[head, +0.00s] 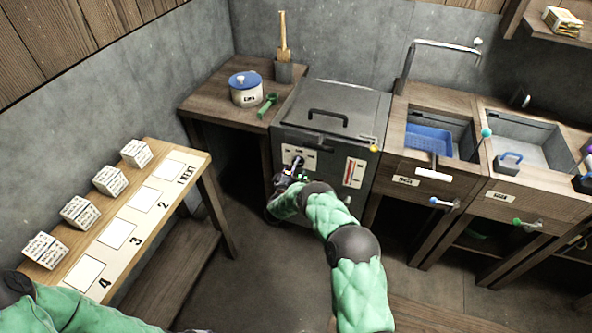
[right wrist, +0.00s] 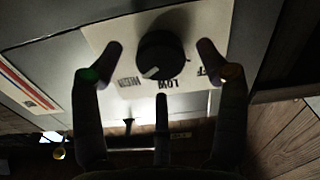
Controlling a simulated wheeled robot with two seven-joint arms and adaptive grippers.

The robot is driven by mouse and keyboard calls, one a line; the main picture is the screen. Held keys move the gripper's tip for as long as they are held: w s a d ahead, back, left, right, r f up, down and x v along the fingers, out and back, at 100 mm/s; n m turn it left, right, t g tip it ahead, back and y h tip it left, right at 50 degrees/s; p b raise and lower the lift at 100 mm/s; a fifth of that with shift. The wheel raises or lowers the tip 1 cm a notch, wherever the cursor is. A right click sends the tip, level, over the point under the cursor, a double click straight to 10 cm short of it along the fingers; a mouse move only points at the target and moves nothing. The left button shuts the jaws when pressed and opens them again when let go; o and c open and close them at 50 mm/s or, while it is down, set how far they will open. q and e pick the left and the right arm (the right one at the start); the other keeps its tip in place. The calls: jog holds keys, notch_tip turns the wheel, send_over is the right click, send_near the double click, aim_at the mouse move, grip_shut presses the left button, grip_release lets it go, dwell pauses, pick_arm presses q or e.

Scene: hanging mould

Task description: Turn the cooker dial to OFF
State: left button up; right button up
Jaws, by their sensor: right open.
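The grey cooker (head: 345,104) stands against the back wall, with its dial plate on the front. In the right wrist view the round black dial (right wrist: 161,56) sits on a pale plate (right wrist: 105,38). Its white mark points down-left, between the upside-down LOW and another label. The OFF label (right wrist: 214,72) is at the right, partly hidden by a finger. My right gripper (head: 289,176) is at the dial. In the right wrist view its open fingers (right wrist: 160,48) stand on either side of the dial; contact cannot be told. My left gripper is out of view.
A red-striped gauge (head: 353,172) is on the cooker front, right of the dial. A small table with a pot (head: 245,90) stands left of the cooker; sink units (head: 430,180) stand right. A bench with numbered spaces (head: 117,233) and several white blocks (head: 80,212) is at left.

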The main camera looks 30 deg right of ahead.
jog(key=shift+w+d, duration=0.3)
jog(key=shift+d, duration=0.1)
jog(key=c, duration=1.1)
jog(key=shift+c, duration=0.2)
